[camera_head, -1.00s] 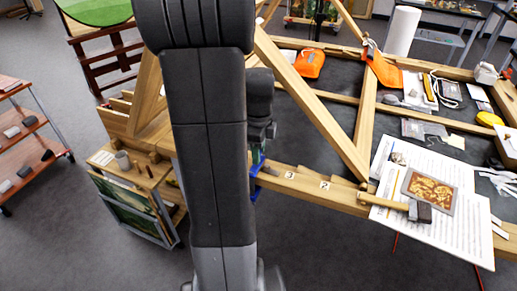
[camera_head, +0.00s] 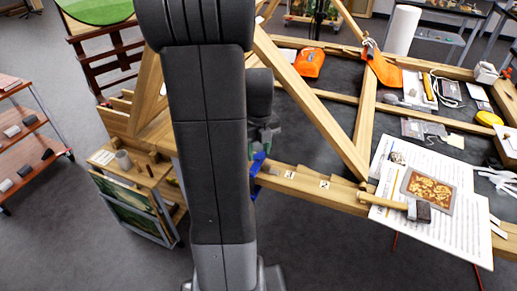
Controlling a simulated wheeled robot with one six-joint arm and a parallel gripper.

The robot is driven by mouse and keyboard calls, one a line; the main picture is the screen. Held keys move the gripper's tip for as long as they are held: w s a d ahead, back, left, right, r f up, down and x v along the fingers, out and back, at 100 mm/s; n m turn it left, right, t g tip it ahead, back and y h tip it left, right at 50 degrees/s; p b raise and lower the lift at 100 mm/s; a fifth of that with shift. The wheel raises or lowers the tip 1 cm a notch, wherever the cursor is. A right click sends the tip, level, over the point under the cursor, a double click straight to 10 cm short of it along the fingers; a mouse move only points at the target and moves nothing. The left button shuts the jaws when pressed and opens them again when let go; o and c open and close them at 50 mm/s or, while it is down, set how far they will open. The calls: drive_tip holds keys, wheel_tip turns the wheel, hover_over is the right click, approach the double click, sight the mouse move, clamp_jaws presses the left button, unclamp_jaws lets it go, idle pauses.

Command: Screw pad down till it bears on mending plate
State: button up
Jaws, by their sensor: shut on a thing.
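A blue clamp (camera_head: 257,163) sits on the near wooden rail of the frame, just right of my upright arm. Its left part is hidden behind my arm. My gripper (camera_head: 267,137) shows only in part, as grey pieces directly above the clamp at the arm's right edge. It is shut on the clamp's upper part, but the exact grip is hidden. I cannot make out the pad or the mending plate, nor any gap between them.
The rail (camera_head: 310,187) runs right to a sheet of papers (camera_head: 398,232) with a mallet (camera_head: 419,211) and a gilt piece (camera_head: 430,189). A diagonal brace (camera_head: 312,105) rises behind the clamp. A small cart (camera_head: 135,180) stands at left. Grey floor is open in front.

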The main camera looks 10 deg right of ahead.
sight(258, 153)
drive_tip(key=shift+m, duration=0.5)
drive_tip(key=o, duration=1)
wheel_tip(258, 153, up, 8)
drive_tip(key=shift+f, duration=0.2)
drive_tip(key=shift+f, duration=0.1)
wheel_tip(258, 153, down, 8)
drive_tip(key=shift+r, duration=0.25)
drive_tip(key=shift+n, duration=0.5)
